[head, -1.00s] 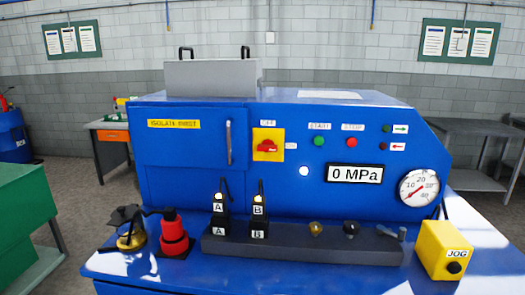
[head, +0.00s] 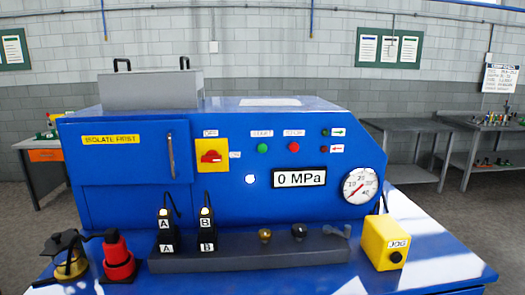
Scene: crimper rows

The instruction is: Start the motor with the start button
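The green start button (head: 263,148) sits on the upper front of the blue machine (head: 225,200), under a white label. The red stop button (head: 294,148) is to its right. A red rotary switch (head: 211,157) on a yellow plate is to its left; its handle looks horizontal, but its label is too small to read surely. A round lamp (head: 251,179) below glows white. The display (head: 299,178) reads 0 MPa. My gripper is not in view, and nothing covers the start button.
A yellow JOG box (head: 384,243) stands front right, beside the gauge (head: 360,186). A red cylinder (head: 117,256) and a brass item (head: 70,262) stand front left. Grey tables (head: 410,168) are behind right.

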